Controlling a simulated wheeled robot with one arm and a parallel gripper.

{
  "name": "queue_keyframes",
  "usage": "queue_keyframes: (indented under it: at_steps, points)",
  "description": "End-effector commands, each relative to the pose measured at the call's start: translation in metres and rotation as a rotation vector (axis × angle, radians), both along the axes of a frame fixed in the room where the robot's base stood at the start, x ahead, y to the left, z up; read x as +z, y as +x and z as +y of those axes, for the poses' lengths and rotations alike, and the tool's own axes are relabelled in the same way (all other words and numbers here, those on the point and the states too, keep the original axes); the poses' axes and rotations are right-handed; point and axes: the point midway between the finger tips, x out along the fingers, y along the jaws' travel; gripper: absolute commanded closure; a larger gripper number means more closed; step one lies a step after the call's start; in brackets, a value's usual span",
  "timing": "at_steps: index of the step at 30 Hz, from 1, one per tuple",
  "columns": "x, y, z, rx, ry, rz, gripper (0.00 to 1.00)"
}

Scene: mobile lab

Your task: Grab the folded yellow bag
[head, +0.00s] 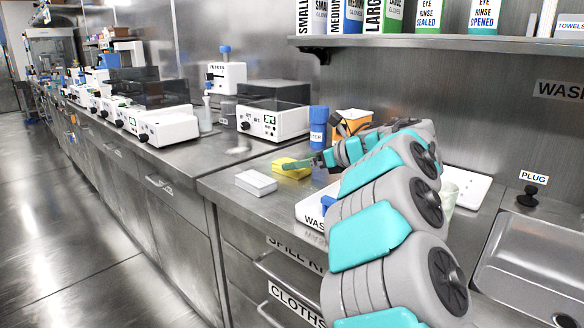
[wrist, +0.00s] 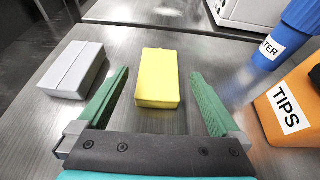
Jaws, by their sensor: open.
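The folded yellow bag (head: 291,168) is a small yellow block lying on the steel counter in the head view. It also shows in the wrist view (wrist: 158,77), lying between and a little beyond my two green fingers, touching neither. My gripper (wrist: 163,88) is open and empty, with one finger on each side of the bag's near end. In the head view my gripper (head: 300,163) is seen from the side at the bag, and one finger overlaps part of it.
A grey-white folded block (wrist: 75,68) lies just outside the left finger. A white machine (head: 272,118) stands behind. A white WASTE-side tray (head: 310,213) is near the counter's front.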

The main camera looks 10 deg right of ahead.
Motion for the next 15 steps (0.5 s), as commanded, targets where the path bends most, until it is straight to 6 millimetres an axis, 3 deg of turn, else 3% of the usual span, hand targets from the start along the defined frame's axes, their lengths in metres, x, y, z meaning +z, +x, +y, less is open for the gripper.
queue_keyframes:
  at_steps: [9, 15]
  points:
    - [-0.018, 0.029, 0.024, 0.001, 0.001, 0.002, 0.0]
    - [-0.019, 0.031, 0.025, -0.001, 0.0, 0.0, 0.0]
